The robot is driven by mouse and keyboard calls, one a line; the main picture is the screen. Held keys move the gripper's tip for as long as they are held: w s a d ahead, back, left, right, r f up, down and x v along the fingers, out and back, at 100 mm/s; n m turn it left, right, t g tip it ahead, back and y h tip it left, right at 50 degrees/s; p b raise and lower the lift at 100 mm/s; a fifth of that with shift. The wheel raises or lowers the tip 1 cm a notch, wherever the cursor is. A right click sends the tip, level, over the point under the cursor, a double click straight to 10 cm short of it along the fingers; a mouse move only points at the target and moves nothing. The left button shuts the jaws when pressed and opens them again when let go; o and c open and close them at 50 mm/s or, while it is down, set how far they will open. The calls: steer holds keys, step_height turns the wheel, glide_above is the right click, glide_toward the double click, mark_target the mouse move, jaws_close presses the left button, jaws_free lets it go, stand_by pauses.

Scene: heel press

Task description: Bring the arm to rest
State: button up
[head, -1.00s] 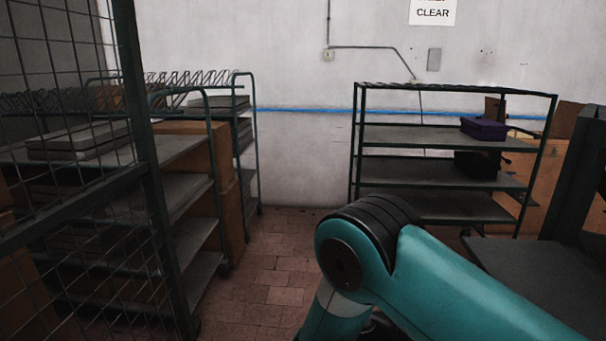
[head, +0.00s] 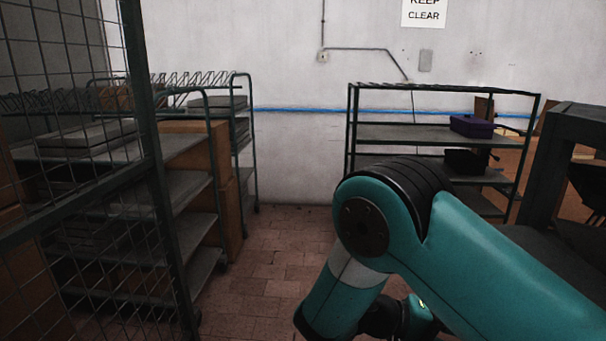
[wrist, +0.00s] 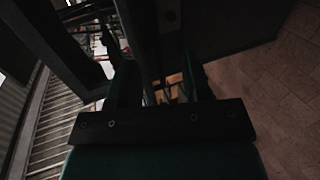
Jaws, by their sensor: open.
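My teal arm is bent in the lower right of the head view, its forearm running down to dark wrist joints at the bottom edge. In the wrist view my gripper (wrist: 160,78) shows a dark crossbar with two fingers standing apart. It is open, and I see nothing held between the fingers. The fingertips are dark and hard to make out. The gripper itself is not clearly seen in the head view.
A mesh cage panel (head: 160,200) and shelf carts (head: 188,190) stand at left. A rack (head: 400,133) bearing a purple box (head: 471,127) stands behind my arm. A dark frame (head: 548,165) is close at right. Tiled floor (head: 270,260) lies clear in the middle.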

steer(key=s+a+r+n+y, duration=0.3)
steer(key=s+a+r+y, duration=0.2)
steer(key=s+r+y, duration=0.3)
steer(key=s+a+r+n+t+y, duration=0.1)
steer(key=s+a+r+n+y, duration=0.3)
steer(key=s+r+y, duration=0.5)
steer(key=shift+s+a+r+n+y, duration=0.15)
steer(key=shift+a+r+n+y, duration=0.15)
steer(key=shift+a+r+y, duration=0.4)
